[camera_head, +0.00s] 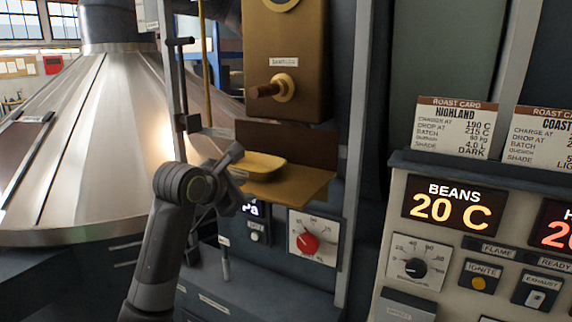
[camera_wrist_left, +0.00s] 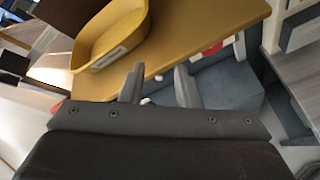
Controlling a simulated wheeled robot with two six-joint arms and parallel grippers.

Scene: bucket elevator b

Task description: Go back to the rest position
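My left gripper (camera_head: 232,165) is in front of a brass shelf (camera_head: 300,188), its arm rising from the lower part of the head view. In the left wrist view its two fingers (camera_wrist_left: 160,86) are apart with nothing held between them. They point at the front edge of the shelf (camera_wrist_left: 215,25). A yellow oval dish (camera_head: 260,166) rests on the shelf, just past the gripper. In the left wrist view the dish (camera_wrist_left: 112,38) lies above and left of the fingers, apart from them. My right gripper is in neither view.
A brown sampler box (camera_head: 286,60) with a wooden knob (camera_head: 273,89) is above the shelf. A red dial (camera_head: 308,243) is below it. A control panel (camera_head: 400,200) stands at the right under roast cards. A large metal cone (camera_head: 95,140) fills the left.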

